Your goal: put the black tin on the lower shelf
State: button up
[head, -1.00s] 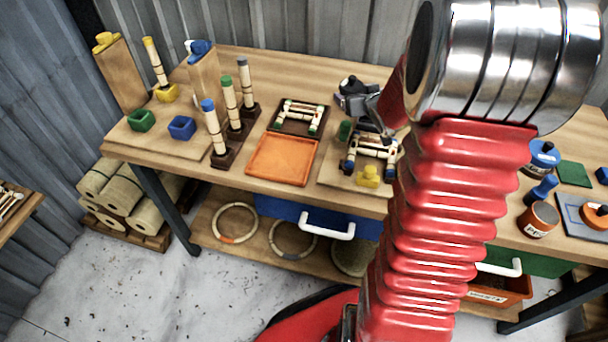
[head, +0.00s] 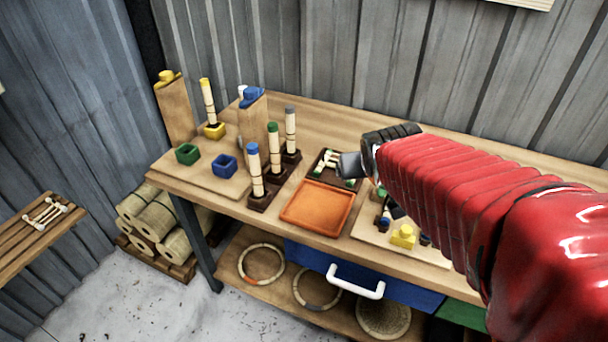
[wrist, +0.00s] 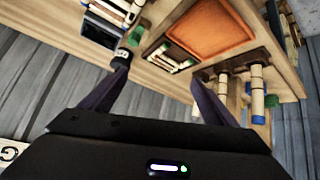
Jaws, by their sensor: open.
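My gripper (head: 350,165) is open above the back of the workbench in the head view, its fingers pointing left. In the wrist view its two fingers are spread apart (wrist: 158,78), with nothing between them. A small dark item with a white label (wrist: 121,57) shows just past the left fingertip, against a green part; I cannot tell if it is the black tin. I cannot pick out the black tin for certain in the head view, where my arm hides part of the bench. The lower shelf (head: 272,302) lies under the bench.
Rattan rings (head: 262,262) lie on the lower shelf, beside a blue drawer (head: 310,259) with a white handle. An orange tray (head: 317,207), upright posts on dark blocks, and a yellow block (head: 403,237) stand on the bench. Rolls (head: 160,220) lie at the left.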

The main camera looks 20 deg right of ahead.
jog(key=s+a+n+g+y, duration=0.2)
jog(key=s+a+y, duration=0.1)
jog(key=s+a, duration=1)
jog(key=s, duration=0.2)
jog(key=shift+s+a+g, duration=0.15)
jog(key=shift+s+g, duration=0.25)
jog(key=shift+c, duration=0.3)
